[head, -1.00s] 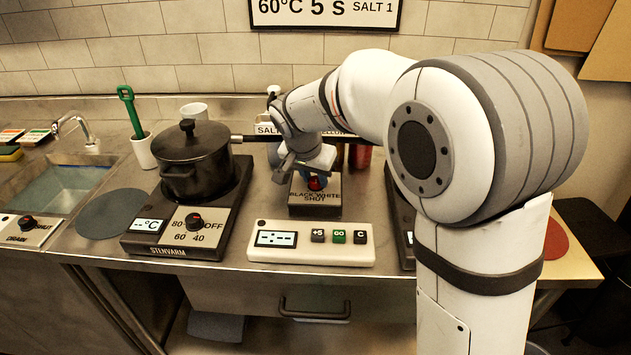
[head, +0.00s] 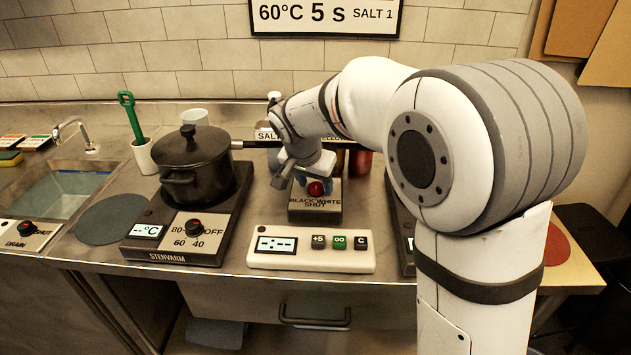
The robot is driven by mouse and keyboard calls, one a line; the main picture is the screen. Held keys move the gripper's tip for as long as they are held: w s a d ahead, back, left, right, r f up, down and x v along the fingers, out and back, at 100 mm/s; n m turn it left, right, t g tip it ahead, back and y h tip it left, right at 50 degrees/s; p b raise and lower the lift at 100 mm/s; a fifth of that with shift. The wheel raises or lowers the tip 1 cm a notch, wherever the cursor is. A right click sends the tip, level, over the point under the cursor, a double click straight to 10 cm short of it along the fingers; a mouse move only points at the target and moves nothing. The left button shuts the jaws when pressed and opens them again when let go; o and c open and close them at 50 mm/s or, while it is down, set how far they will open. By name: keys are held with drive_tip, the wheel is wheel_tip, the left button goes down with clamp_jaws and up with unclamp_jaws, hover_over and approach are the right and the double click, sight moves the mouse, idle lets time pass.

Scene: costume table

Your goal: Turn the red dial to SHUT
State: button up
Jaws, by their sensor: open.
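The red dial (head: 317,188) sits on a grey box (head: 314,213) in the middle of the counter. The box is lettered BLACK, WHITE and SHUT, with SHUT on the side nearest me. My gripper (head: 315,185) is right over the box, with its blue fingertips close about the dial. It is open. I cannot tell whether the fingertips touch the dial, and the dial's pointing direction is too small to read.
A black pot (head: 195,165) stands on a hotplate (head: 170,252) at the left, its long handle reaching behind my gripper. A white timer panel (head: 312,260) with buttons lies in front of the dial box. Jars stand behind it, partly hidden by my arm.

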drive_tip(key=v, duration=0.7)
drive_tip(key=shift+r, duration=0.35)
drive_tip(key=shift+s, duration=0.1)
drive_tip(key=s+d+r+n+g+p, duration=0.1)
drive_tip(key=s+d+n+p, duration=0.15)
drive_tip(key=s+d, duration=0.8)
drive_tip(key=s+d+f+n+y+p, duration=0.1)
drive_tip(key=s+d+f+n+p, duration=0.1)
drive_tip(key=s+d, duration=0.5)
drive_tip(key=s+f+p, duration=0.1)
drive_tip(key=s, duration=0.4)
drive_tip(key=shift+s+d+f+g+y, duration=0.25)
drive_tip(key=shift+s+f+g+y, duration=0.05)
drive_tip(key=shift+s+y, duration=0.1)
